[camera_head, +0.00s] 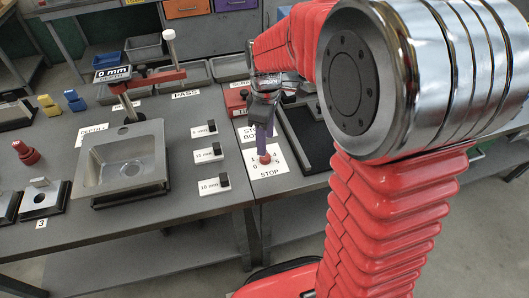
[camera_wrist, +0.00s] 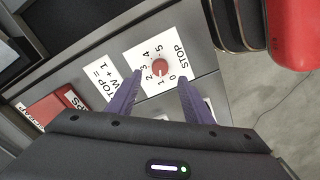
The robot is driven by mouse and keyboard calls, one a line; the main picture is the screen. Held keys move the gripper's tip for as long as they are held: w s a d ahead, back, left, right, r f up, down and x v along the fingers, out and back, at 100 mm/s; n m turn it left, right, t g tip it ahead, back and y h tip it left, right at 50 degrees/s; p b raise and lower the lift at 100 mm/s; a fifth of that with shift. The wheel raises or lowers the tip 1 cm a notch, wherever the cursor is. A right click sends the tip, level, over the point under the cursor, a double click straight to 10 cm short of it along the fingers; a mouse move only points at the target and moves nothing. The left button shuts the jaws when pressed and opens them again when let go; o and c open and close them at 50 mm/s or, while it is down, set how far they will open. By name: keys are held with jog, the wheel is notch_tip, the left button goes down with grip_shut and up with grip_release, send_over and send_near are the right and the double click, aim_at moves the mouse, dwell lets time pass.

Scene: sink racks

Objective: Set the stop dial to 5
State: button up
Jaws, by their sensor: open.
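The stop dial (camera_wrist: 160,67) is a red round knob on a white plate (camera_wrist: 143,55) marked 0 to 5 and STOP. A pale mark on the knob seems to point toward the 1, but it is too small to be sure. In the head view the dial (camera_head: 265,158) is at the front of the table, just below my gripper (camera_head: 266,143). In the wrist view my gripper (camera_wrist: 159,81) is open, its two purple fingers apart and empty. The knob lies ahead of the gap between the fingertips. I cannot tell the height of the fingertips above the plate.
A white card (camera_wrist: 100,82) reading "STOP = W + 1" lies beside the dial plate. A black tray (camera_head: 310,150) is to the right of the dial. Small labelled blocks (camera_head: 213,184) and a metal basin (camera_head: 125,160) stand to the left.

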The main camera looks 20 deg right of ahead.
aim_at(265, 158)
notch_tip(265, 158, down, 7)
jog(key=shift+r, duration=0.15)
dwell(0.4)
jog(key=c, duration=1.1)
